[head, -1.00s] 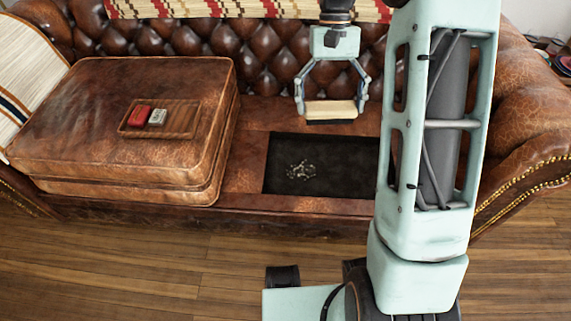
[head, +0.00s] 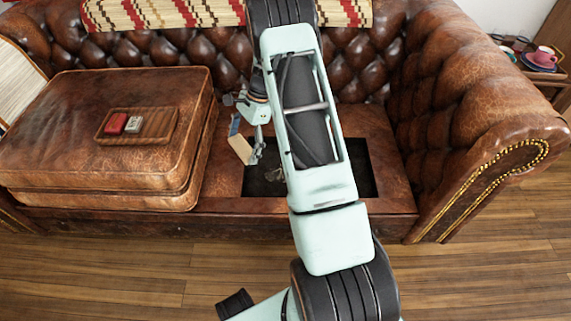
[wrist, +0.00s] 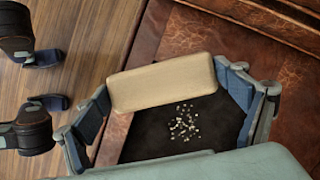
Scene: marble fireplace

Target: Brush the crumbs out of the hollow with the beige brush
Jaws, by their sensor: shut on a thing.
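The beige brush (head: 240,149) is held in my gripper (head: 246,142), over the left end of the hollow (head: 361,180) in the sofa seat. The wrist view shows the brush (wrist: 162,83) as a beige block between the two blue-padded fingers of my gripper (wrist: 165,96). The hollow (wrist: 142,143) has a dark floor. Pale crumbs (wrist: 184,124) lie in a loose cluster on that floor, beside the brush in the wrist view. In the head view the crumbs (head: 275,174) are partly hidden by my arm. I cannot tell whether the brush touches anything.
A stacked pair of brown cushions (head: 60,110) sits left of the hollow, bearing a wooden tray (head: 158,130) with a red and a grey block. The tufted backrest (head: 365,60) and right armrest (head: 470,110) bound the seat. Bare seat surface lies right of the hollow.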

